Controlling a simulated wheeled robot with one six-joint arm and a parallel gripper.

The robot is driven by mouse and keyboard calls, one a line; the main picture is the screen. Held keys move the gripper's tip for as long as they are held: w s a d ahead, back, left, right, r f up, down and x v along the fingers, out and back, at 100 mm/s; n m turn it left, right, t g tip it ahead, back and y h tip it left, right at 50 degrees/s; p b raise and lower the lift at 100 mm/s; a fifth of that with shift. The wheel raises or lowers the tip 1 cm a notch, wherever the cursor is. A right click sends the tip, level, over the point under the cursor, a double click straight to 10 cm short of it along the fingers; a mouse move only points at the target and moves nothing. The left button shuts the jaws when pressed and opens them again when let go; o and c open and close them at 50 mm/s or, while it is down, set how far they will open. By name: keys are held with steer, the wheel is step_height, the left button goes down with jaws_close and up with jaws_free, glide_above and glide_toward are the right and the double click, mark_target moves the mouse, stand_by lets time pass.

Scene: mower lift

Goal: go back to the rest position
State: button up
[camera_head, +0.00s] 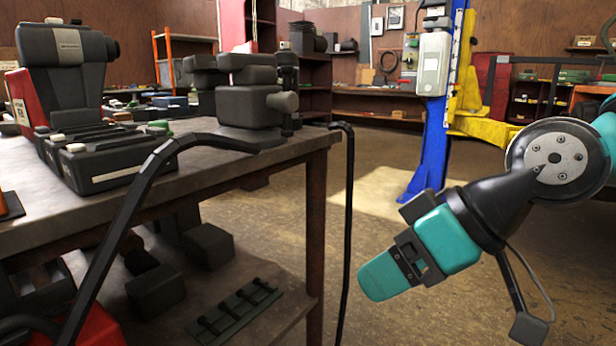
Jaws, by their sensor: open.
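My gripper (393,272) shows in the head view at the right, at the end of my arm. It is teal and black and points down and to the left. It hangs over the open floor, to the right of the workbench and apart from it. I see nothing held in it. Its fingers overlap from this angle, so the gap between them is hidden.
A workbench (215,173) with a vise (250,95) and a black and red machine (65,70) stands at the left. A black cable (348,200) hangs off its corner. A blue lift post (432,150) with yellow arms stands behind. The floor between is clear.

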steer(key=s+d+f+m+g+h, duration=0.2)
steer(key=s+d+f+g+h, duration=0.25)
steer(key=s, duration=0.55)
step_height(320, 180, up, 29)
steer(key=t+p, duration=0.1)
steer(key=p, duration=2.8)
steer(key=shift+w+d+y+p, duration=0.25)
steer(key=shift+w+y+p, duration=0.05)
steer(key=shift+y+p, duration=0.15)
